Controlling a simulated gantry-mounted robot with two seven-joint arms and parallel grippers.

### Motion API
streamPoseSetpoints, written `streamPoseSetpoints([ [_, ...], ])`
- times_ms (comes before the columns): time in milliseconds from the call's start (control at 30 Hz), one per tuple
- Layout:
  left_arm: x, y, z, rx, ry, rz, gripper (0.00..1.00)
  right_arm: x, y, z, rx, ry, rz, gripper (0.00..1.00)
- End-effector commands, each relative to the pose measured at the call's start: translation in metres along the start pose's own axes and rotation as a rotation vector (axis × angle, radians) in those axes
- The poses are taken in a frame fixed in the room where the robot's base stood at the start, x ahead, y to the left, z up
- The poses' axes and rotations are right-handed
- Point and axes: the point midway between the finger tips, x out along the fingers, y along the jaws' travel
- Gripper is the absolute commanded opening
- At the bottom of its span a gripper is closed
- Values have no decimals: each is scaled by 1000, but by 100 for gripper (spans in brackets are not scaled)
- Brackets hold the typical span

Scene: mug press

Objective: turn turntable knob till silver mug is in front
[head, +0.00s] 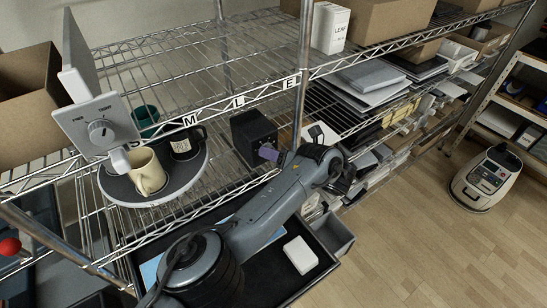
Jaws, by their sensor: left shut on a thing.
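A dark round turntable (112,188) with a light rim sits on the wire shelf at left. On it stand a cream mug (150,172) at the front, a black mug (183,147) behind it to the right, and a green mug (145,117) at the back. I see no silver mug; the white press panel hides part of the turntable's left side. A black box (250,130) to the right bears a purple-grey knob (267,152). My left gripper (276,156) is at this knob and shut on it; its fingers are small and partly hidden. My right gripper is not in view.
A white panel (97,125) with a dial overhangs the turntable. A shelf post (303,70) rises near my arm. A black tray (315,280) with a white block (300,255) lies below. Cardboard boxes and paper stacks fill the shelves; floor at right is mostly open.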

Motion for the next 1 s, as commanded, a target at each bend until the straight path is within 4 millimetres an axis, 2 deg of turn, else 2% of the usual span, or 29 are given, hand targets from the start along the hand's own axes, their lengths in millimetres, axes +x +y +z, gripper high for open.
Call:
streamPoseSetpoints([
  [600,0,-1,0,40,2,15,9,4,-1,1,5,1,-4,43],
  [633,0,-1,0,40,2,15,44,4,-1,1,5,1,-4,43],
  [700,0,0,0,40,1,15,55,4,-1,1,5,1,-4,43],
  [767,0,0,0,40,1,15,64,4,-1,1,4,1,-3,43],
  [1000,0,0,0,39,1,15,65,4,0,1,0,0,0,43],
])
